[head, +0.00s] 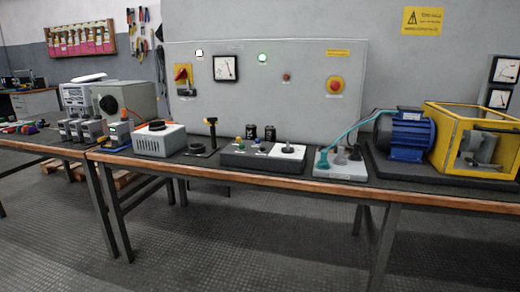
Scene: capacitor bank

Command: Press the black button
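No plainly marked black button stands out, and I cannot tell which black part is it. A low dark control box (235,160) sits at the middle of the bench, with small yellow and blue caps and a white plate bearing a round black knob (287,149). Left of it, a light grey vented box (160,144) has a round black part (157,125) on top. Two short black cylinders (270,133) stand behind the control box. Neither of my grippers is in view.
The wood-edged bench (232,175) spans the view, with open floor (270,240) in front. A grey cabinet (225,110) with dials, lamps and red switches stands behind.

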